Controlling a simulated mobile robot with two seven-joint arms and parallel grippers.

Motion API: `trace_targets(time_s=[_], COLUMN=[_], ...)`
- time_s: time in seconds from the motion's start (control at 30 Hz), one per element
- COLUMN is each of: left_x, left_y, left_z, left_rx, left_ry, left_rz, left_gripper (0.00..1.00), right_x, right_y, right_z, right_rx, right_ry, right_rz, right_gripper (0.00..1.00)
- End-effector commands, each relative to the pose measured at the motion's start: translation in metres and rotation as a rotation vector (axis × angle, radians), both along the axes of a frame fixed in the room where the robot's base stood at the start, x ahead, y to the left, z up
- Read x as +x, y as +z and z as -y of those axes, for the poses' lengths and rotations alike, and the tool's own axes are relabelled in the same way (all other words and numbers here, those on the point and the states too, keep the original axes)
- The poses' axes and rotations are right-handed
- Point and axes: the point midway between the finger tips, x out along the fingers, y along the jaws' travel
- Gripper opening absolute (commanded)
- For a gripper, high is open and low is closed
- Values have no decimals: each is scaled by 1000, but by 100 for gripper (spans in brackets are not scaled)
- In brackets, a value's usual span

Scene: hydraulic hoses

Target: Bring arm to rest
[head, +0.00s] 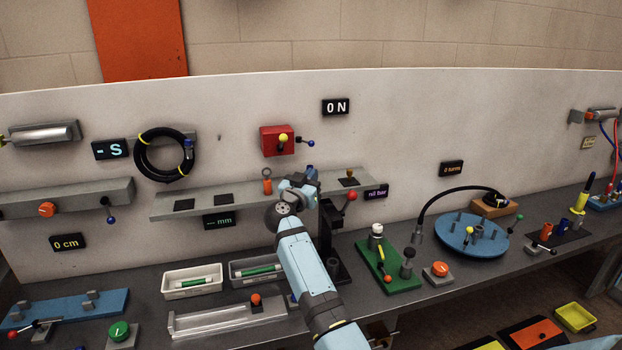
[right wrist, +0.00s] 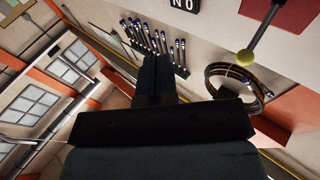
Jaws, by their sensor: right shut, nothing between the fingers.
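My right arm, light blue with dark joints, reaches up from the bottom middle of the head view. Its gripper (head: 311,176) is near the back shelf, in front of the panel and below the red box. In the right wrist view the gripper's dark fingers (right wrist: 152,75) are together with nothing between them. My left gripper is not in either view.
A coiled black hose (head: 165,155) hangs at left. A black press-like stand (head: 328,235) is close beside my arm. A green block (head: 388,265) and blue round plate (head: 471,236) are to the right.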

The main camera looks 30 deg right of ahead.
Motion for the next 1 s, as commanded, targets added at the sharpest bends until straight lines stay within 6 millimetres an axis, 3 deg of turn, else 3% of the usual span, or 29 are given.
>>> trace_targets(time_s=[0.4,0.57,0.77,0.87,1.0], left_x=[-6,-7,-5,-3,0], left_y=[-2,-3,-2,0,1], left_z=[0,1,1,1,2], left_rx=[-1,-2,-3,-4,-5], left_ry=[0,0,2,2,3], left_rz=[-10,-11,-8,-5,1], left_gripper=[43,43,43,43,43], right_x=[0,-15,-64,-98,-160], right_y=[-1,-23,-92,-136,-205], right_z=[0,-12,-71,-111,-164], right_rx=[-3,-82,-249,-270,-214], right_ry=[3,79,423,643,927], right_rz=[0,35,72,30,-104], right_gripper=[0,0,0,0,0])
